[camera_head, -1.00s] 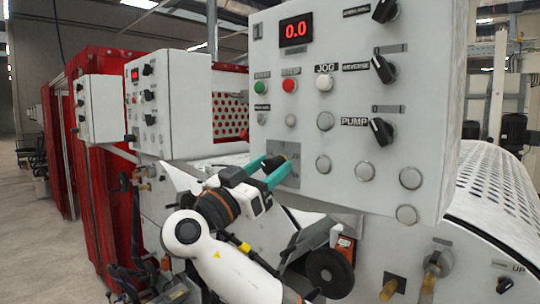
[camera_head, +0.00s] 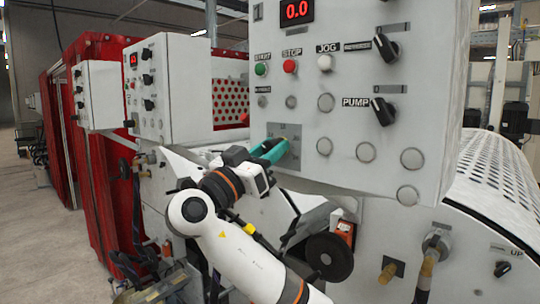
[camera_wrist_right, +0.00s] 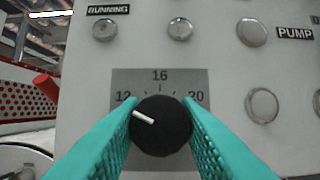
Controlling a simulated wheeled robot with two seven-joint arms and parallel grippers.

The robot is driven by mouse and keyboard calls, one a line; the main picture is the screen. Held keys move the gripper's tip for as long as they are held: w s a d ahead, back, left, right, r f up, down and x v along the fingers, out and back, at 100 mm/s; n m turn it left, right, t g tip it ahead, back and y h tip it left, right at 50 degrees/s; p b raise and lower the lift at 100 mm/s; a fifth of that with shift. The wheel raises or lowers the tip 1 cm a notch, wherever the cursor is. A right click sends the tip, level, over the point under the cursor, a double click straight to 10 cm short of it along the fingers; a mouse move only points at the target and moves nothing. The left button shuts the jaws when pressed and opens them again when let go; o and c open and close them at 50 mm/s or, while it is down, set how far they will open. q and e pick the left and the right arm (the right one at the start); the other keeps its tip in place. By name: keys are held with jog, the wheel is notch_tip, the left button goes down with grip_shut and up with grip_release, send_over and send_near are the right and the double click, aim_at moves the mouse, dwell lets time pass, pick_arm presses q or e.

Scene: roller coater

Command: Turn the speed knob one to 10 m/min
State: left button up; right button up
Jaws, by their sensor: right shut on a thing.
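The speed knob (camera_wrist_right: 161,125) is round and black with a white pointer line. In the right wrist view it sits on a grey scale plate (camera_wrist_right: 160,82) marked 12, 16 and 20. The pointer aims left and slightly up, a little below the 12 mark. My right gripper (camera_wrist_right: 161,128) has teal fingers, one on each side of the knob, shut on it. In the head view the right gripper (camera_head: 272,150) covers the knob at the panel's lower left, with the scale plate (camera_head: 290,130) behind it. The display (camera_head: 297,10) reads 0.0. My left gripper is not in view.
The white control panel (camera_head: 355,185) carries green, red and white buttons, blank round caps, and black switches including the PUMP switch (camera_head: 382,111). A perforated roller (camera_head: 490,170) lies at right. Two smaller panels and red machine frames (camera_head: 95,150) stand at left.

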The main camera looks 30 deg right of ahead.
jog(key=n+b, duration=0.1)
jog(key=n+t+b, duration=0.1)
jog(key=n, duration=0.1)
jog(key=shift+f+t+y+b, duration=0.25)
jog(key=shift+t+y+b, duration=0.05)
jog(key=shift+b, duration=0.1)
jog(key=n+t+b, duration=0.1)
jog(key=n, duration=0.1)
jog(key=shift+r+n+y, duration=0.15)
jog(key=shift+n+y, duration=0.15)
jog(key=shift+y, duration=0.1)
jog(key=shift+r+n+t+y+b, duration=0.1)
jog(key=shift+n+t+y+b, duration=0.35)
jog(key=shift+n, duration=0.45)
jog(key=o, duration=1)
jog(key=shift+c, duration=0.2)
